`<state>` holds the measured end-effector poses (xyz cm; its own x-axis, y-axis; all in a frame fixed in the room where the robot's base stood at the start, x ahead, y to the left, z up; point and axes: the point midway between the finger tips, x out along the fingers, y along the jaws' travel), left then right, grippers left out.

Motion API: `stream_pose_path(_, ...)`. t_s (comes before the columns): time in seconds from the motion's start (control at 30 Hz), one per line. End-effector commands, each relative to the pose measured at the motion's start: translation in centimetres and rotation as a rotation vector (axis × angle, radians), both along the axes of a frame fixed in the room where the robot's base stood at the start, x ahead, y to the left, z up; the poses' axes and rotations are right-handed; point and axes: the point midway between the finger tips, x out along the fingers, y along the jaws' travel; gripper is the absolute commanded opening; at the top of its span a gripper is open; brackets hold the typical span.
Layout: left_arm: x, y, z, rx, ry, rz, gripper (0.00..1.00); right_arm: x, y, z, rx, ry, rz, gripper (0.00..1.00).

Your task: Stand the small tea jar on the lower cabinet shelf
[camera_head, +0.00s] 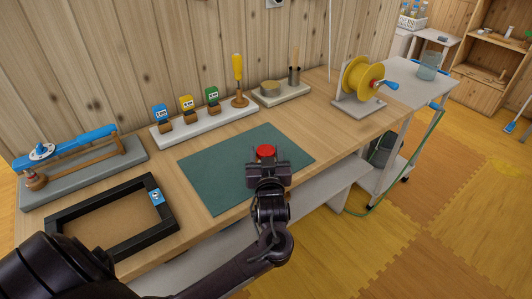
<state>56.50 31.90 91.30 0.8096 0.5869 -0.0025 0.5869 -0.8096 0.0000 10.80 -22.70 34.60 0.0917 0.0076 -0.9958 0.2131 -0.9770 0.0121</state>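A small object with a round red top (265,150) is on or just above the green mat (215,170), and its body is mostly hidden. It may be the small tea jar, but I cannot tell for sure. My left gripper (266,162) is at its near side, over the mat's front part. The gripper's own body hides the fingertips, so I cannot tell whether they hold it. A wooden cabinet (490,50) with open shelves stands at the far right, partly cut off by the frame. My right gripper is not in view.
On the bench stand a black frame (75,215), a blue-topped balance (75,150), a white rack (205,125) with several tags and a yellow spool (362,78). A green hose (415,165) hangs down to the floor.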

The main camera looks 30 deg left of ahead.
Motion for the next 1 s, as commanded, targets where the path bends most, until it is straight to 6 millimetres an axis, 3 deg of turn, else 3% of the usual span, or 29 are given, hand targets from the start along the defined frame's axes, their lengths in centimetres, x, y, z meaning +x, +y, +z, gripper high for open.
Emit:
stream_pose_path(0.1, 0.0, 0.0, 0.1, 0.000, 0.000, 0.000, 0.67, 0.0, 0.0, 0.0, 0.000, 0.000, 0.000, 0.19)
stream_pose_path(0.47, -0.2, -0.3, 0.3, -0.001, -0.001, -0.002, 0.67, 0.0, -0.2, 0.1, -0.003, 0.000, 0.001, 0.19)
stream_pose_path(1.0, -8.4, -6.2, 0.2, -0.001, 0.000, -0.001, 0.67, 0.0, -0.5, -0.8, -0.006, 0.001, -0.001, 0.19)
